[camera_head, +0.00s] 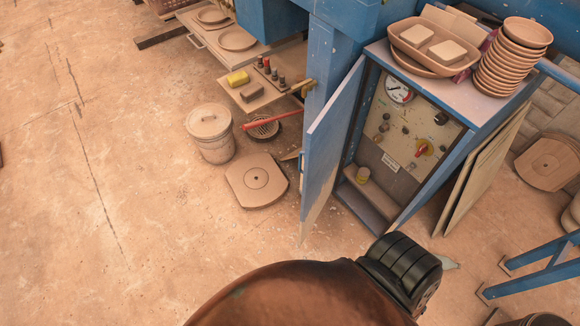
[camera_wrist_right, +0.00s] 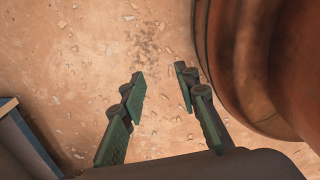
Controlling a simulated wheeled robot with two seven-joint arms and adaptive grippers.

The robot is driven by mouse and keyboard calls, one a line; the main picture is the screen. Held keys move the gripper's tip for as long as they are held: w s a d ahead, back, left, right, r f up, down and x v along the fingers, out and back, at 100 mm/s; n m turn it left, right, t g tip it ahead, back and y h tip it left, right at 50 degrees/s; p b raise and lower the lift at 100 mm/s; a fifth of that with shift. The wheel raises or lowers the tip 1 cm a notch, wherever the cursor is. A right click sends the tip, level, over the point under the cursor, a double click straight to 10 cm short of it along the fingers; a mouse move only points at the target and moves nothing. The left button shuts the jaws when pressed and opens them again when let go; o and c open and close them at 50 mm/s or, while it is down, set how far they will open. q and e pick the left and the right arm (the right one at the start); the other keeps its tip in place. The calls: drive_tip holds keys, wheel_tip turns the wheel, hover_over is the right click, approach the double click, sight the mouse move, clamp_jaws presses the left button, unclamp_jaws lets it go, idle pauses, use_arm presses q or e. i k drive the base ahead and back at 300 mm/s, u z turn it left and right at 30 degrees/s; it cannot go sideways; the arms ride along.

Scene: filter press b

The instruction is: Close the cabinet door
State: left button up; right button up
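The blue cabinet (camera_head: 455,155) stands right of the middle in the head view. Its blue door (camera_head: 328,150) is hinged on the left and stands wide open, swung out toward the front. Inside the cabinet are a panel with a gauge and knobs (camera_head: 405,130) and a small yellow-topped jar on the lower ledge. In the right wrist view my right gripper (camera_wrist_right: 160,85) is open and empty above the bare floor, its two fingers apart. A blue edge (camera_wrist_right: 25,140) shows at the left of that view; I cannot tell which part it is. My left gripper is in neither view.
Stacked bowls (camera_head: 512,55) and clay trays (camera_head: 432,45) sit on top of the cabinet. A lidded bucket (camera_head: 211,135), a square plate (camera_head: 257,181) and a red-handled tool (camera_head: 265,123) are left of the door. Boards lean against the cabinet's right side. The floor at left is clear.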

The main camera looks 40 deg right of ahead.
sight(325, 139)
drive_tip(key=u, duration=0.05)
drive_tip(key=i, duration=1.8)
drive_tip(key=z, duration=3.6)
